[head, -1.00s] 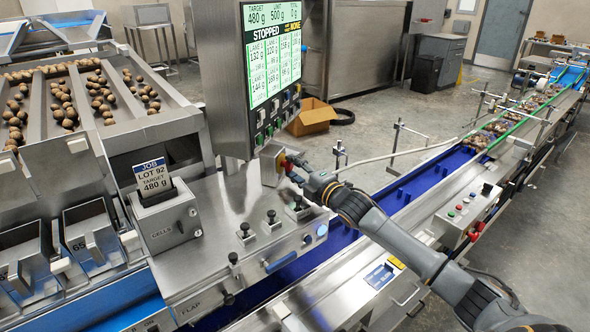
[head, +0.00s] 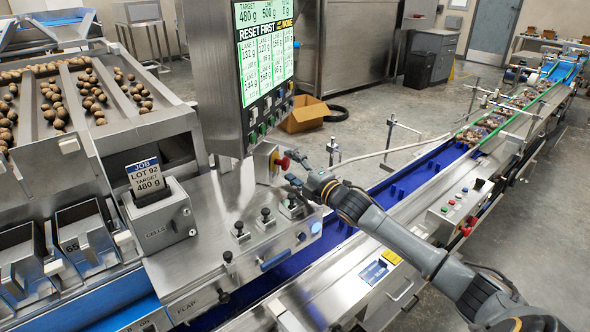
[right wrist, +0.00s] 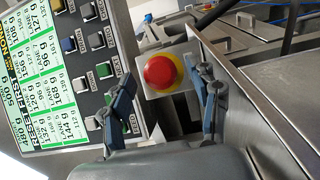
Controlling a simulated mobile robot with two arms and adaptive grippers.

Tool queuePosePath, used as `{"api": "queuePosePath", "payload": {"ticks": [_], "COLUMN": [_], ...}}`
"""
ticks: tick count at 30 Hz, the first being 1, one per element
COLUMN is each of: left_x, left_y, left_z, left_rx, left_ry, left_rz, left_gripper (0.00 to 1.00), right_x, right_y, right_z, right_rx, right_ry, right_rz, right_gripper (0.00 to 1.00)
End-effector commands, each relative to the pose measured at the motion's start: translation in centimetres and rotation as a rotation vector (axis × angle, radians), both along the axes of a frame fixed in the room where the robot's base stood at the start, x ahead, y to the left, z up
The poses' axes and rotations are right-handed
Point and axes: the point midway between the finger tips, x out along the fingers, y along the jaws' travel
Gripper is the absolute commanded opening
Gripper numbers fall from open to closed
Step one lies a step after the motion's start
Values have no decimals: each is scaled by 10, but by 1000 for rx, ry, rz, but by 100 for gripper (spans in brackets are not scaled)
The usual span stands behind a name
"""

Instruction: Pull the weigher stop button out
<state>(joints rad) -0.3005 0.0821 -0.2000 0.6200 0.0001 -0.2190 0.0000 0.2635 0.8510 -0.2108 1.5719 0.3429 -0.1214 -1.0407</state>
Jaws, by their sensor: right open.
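The red weigher stop button (head: 284,162) sits on a small metal box (head: 264,163) with a yellow ring, beside the display. It also shows in the right wrist view (right wrist: 160,73), between the two blue-grey fingers. My right gripper (head: 298,170) is open and empty, just to the right of the button and apart from it. My left gripper is not in view.
Several coloured push buttons (head: 268,118) line the display's lower edge. Small levers (head: 266,216) stand on the metal deck below. The job card (head: 147,178) stands on the left. A blue conveyor (head: 405,183) runs behind my right arm.

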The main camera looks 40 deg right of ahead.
Motion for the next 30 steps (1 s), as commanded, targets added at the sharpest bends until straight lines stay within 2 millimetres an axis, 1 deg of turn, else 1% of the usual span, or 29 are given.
{"api": "queuePosePath", "payload": {"ticks": [5, 8, 21, 25, 30], "left_x": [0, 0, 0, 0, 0], "left_y": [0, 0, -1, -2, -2], "left_z": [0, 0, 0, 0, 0], "left_rx": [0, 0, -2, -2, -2], "left_ry": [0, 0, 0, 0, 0], "left_rz": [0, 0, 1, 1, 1], "left_gripper": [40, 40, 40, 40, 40], "right_x": [-9, -22, -93, -108, -118], "right_y": [-1, -1, -8, -9, -10], "right_z": [-1, -2, -2, -2, -1], "right_rx": [2, -1, 1, 0, 1], "right_ry": [1, 3, 4, 3, 2], "right_rz": [1, 1, 0, -1, -1], "right_gripper": [61, 61, 61, 61, 61]}}
